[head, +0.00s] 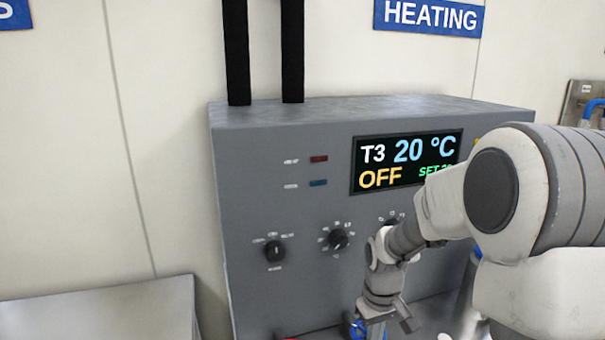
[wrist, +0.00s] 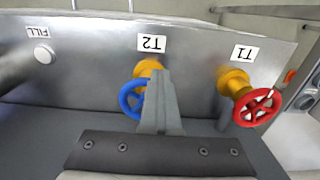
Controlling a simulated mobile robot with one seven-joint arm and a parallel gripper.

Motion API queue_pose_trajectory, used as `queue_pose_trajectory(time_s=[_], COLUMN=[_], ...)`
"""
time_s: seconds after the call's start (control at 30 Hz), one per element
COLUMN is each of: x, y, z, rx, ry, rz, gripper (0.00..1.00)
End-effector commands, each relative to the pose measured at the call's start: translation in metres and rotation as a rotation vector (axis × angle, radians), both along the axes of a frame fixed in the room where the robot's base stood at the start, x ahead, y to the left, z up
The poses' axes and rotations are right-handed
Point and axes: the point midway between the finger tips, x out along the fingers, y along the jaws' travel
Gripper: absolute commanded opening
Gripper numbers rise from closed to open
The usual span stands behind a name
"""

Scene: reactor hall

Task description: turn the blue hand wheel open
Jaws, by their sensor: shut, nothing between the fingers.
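The blue hand wheel (wrist: 129,100) sits on a yellow valve body (wrist: 147,69) under the label T2 in the wrist view, which is upside down. My gripper (wrist: 160,78) is shut and empty; its fingers stand in front of the wheel and hide its right part. I cannot tell whether they touch it. In the head view my gripper (head: 388,324) is at the bottom edge, below the grey cabinet's knobs. A bit of blue (head: 356,329) shows beside it there, too little to identify.
A red hand wheel (wrist: 257,107) on a yellow valve is at T1, to the right in the wrist view. A white FILL button (wrist: 43,54) is at the left. The grey heating cabinet (head: 300,200) stands behind my arm; its display (head: 405,161) reads T3 20 °C OFF.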

Motion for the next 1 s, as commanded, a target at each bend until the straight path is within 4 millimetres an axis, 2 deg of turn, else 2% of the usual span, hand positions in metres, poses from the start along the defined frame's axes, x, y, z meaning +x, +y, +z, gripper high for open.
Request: queue_pose_trajectory(time_s=[1.0], x=[0.009], y=[-0.029], z=[0.001], rx=[0.0], ry=[-0.003], rz=[-0.001], gripper=[0.0])
